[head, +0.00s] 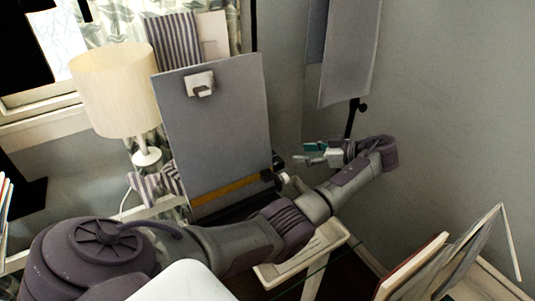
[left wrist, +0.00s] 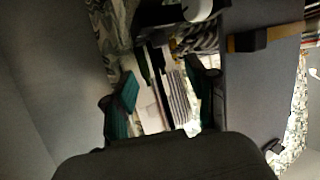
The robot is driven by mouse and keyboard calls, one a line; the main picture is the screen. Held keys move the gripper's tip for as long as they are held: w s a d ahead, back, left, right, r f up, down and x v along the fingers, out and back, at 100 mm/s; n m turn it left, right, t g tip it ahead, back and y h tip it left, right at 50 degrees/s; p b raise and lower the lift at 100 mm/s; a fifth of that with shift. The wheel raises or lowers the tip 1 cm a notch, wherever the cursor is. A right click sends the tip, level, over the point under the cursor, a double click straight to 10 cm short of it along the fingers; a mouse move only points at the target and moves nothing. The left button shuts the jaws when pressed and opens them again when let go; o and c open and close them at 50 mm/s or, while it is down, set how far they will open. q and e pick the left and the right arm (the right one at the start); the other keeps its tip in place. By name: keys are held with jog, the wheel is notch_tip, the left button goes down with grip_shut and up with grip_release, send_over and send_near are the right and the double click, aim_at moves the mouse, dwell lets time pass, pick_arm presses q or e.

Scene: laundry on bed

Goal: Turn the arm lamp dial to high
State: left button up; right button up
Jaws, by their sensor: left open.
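I cannot surely pick out the arm lamp or its dial. A black stand (head: 350,121) with a small black knob (head: 362,107) rises behind my left gripper (head: 312,153), below hanging grey panels (head: 345,60). A small white round piece (head: 283,178) sits by the grey board's lower right corner. A white round piece also shows at the top of the left wrist view (left wrist: 198,8). My left gripper is open, its teal pads apart with nothing held between them. It is right of the grey board (head: 215,125). My right gripper is out of view.
A table lamp with a cream shade (head: 115,90) stands at left by the window. The grey board carries a clip (head: 200,84) and a wooden strip (head: 228,187). A pale wooden frame (head: 310,255) lies below my arm. Framed panels (head: 450,260) lean at lower right.

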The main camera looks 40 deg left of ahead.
pick_arm(q)
jog(key=p+x, duration=0.2)
jog(key=x, duration=1.1)
jog(key=shift+s+a+p, duration=0.1)
jog(key=shift+a+p, duration=0.3)
grip_shut()
jog(key=shift+r+m+t+p, duration=0.15)
jog(key=shift+m+t+p, duration=0.25)
jog(key=shift+p, duration=0.45)
jog(key=shift+m+t, duration=0.3)
jog(key=shift+t, duration=0.2)
grip_release()
jog(key=shift+f, duration=0.2)
